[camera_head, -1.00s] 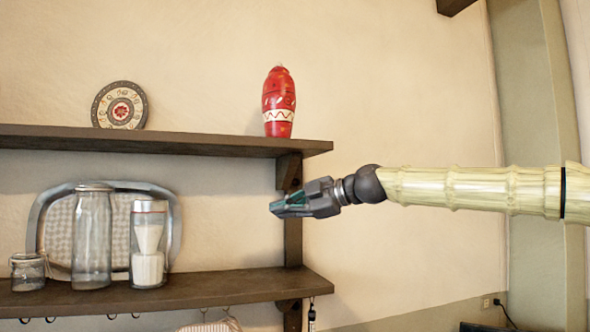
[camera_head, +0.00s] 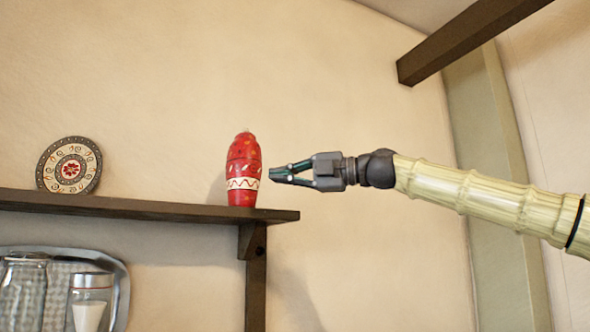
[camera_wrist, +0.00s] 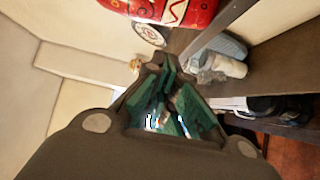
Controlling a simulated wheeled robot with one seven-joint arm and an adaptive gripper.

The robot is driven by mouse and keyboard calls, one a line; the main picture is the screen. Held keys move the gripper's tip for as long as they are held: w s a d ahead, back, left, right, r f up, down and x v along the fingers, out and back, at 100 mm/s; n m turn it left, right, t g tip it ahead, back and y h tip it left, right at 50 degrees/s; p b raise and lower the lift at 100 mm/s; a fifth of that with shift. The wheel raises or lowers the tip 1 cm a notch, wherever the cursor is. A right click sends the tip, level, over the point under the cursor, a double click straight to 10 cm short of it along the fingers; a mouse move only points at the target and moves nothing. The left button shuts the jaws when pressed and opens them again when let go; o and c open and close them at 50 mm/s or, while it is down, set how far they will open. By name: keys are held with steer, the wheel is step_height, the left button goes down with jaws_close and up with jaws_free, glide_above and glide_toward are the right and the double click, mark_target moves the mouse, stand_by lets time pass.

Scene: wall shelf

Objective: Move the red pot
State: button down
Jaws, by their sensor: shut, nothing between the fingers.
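The red pot (camera_head: 243,172), a tall vase with a cream patterned band, stands upright on the upper shelf (camera_head: 150,208) near its right end. In the wrist view the red pot (camera_wrist: 172,9) shows at the top edge, partly cut off. My gripper (camera_head: 272,174) is just to the right of the pot in the head view, at about its mid-height, with its fingertips pointing left. The fingers are shut and empty. A small gap shows between the fingertips and the pot. In the wrist view my gripper's green fingers (camera_wrist: 168,85) fill the middle.
A round decorated plate (camera_head: 69,166) stands on the upper shelf to the left. A bracket (camera_head: 255,265) supports the shelf's right end. Below are a tray (camera_head: 122,290) and a glass jar (camera_head: 90,300). A dark beam (camera_head: 470,37) is at the upper right. The shelf between plate and pot is clear.

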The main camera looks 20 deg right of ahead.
mark_target(258, 181)
steer(key=w+a+p, duration=0.1)
steer(key=w, duration=0.1)
steer(key=w+a+p, duration=0.1)
steer(key=w, duration=0.1)
steer(key=w+a+p, duration=0.1)
steer(key=w+p, duration=0.1)
steer(key=shift+w+a+f, duration=0.1)
steer(key=shift+w+a, duration=0.05)
steer(key=shift+w, duration=0.25)
steer(key=shift+a, duration=0.1)
